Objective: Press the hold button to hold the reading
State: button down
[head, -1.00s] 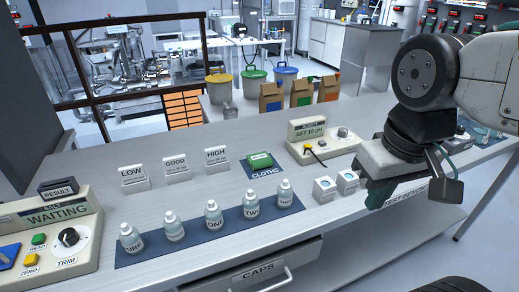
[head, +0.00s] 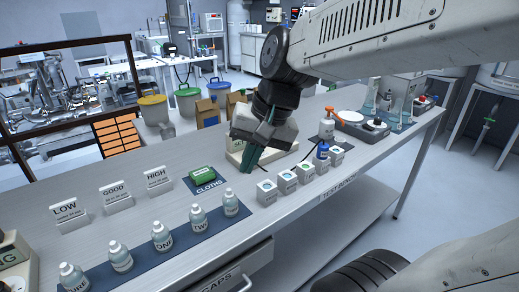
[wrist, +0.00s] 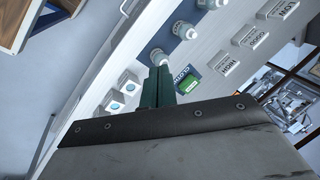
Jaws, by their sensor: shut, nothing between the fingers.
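My gripper (head: 248,164) is shut and empty, its green fingers pointing down over the bench in front of a cream meter box (head: 234,158). My gripper hides most of that box, including its front. In the wrist view the closed fingers (wrist: 158,72) lie beside the green cloths pack and below a bottle cap. The cream salt meter (head: 12,250) is cut off at the left edge of the head view, with only a corner showing. No hold button can be made out in either current view.
Several bottles (head: 162,237) stand on a blue mat along the front. A green cloths pack (head: 202,174), LOW, GOOD and HIGH signs (head: 115,195) and white cubes (head: 266,192) stand nearby. Bare bench lies between signs and mat.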

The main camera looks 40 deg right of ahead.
jog(key=w+d+m+t+y, duration=0.1)
jog(key=w+d+m+t, duration=0.1)
jog(key=w+d+m, duration=0.45)
jog(key=w+d+m+t, duration=0.2)
jog(key=w+m, duration=0.2)
jog(key=w, duration=0.5)
jog(key=w+d+f+m+t+h, duration=0.1)
jog(key=w+d+m, duration=0.3)
jog(key=d, duration=0.2)
jog(key=w+d+f+m+t, duration=0.1)
jog(key=w+d+f+m, duration=0.1)
jog(key=d, duration=0.4)
jog(key=shift+w+f+m+h, duration=0.25)
jog(key=shift+w+m+h, duration=0.15)
jog(key=shift+w+m, duration=0.55)
jog(key=shift+f, duration=0.1)
jog(key=shift+s+f, duration=0.1)
jog(key=shift+f, duration=4.2)
jog(key=shift+f, duration=0.1)
jog(key=shift+f, duration=0.3)
